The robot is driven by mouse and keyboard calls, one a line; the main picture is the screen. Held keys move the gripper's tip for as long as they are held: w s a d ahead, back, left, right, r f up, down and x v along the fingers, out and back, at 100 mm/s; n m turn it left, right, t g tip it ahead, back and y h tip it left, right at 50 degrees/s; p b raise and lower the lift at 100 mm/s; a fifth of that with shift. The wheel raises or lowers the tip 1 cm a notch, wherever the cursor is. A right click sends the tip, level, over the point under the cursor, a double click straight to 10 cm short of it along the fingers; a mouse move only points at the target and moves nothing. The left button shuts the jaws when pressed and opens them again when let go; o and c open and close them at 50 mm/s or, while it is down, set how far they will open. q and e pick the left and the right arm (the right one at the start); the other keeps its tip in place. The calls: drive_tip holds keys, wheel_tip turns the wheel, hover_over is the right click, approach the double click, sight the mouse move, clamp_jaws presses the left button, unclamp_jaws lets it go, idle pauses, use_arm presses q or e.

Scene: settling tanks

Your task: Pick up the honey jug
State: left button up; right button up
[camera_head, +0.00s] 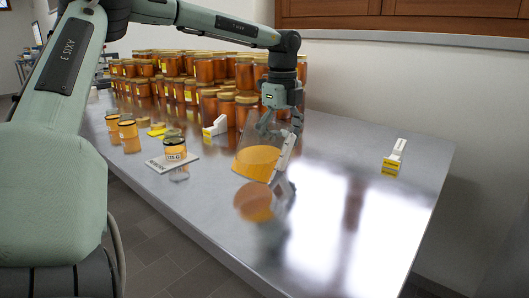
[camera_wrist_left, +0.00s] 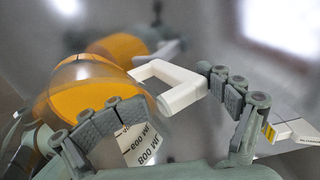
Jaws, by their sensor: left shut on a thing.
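The honey jug (camera_head: 257,161) is a clear vessel with orange honey in its lower part and a white handle on its right side. It is at the middle of the steel table, its reflection right below it; I cannot tell whether its base touches the table. My left gripper (camera_head: 280,122) reaches down from above and is shut on the jug. In the left wrist view the jug (camera_wrist_left: 92,88) lies at the left, with its white handle (camera_wrist_left: 172,84) between the fingers (camera_wrist_left: 175,100). My right gripper is not in view.
The steel table (camera_head: 350,200) is bare at the right front. Rows of filled honey jars (camera_head: 185,80) stand behind on the left. A labelled jar (camera_head: 175,149) sits on a white plate-like thing at the left. A small white and yellow item (camera_head: 394,158) stands at the right.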

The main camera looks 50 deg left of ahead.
use_arm(q)
drive_tip(key=shift+s+f, duration=0.3)
drive_tip(key=shift+f, duration=0.25)
drive_tip(key=shift+o, duration=1.2)
drive_tip(key=shift+w, duration=0.15)
drive_tip(key=c, duration=1.7)
drive_tip(key=shift+r, duration=0.15)
drive_tip(key=shift+c, duration=0.9)
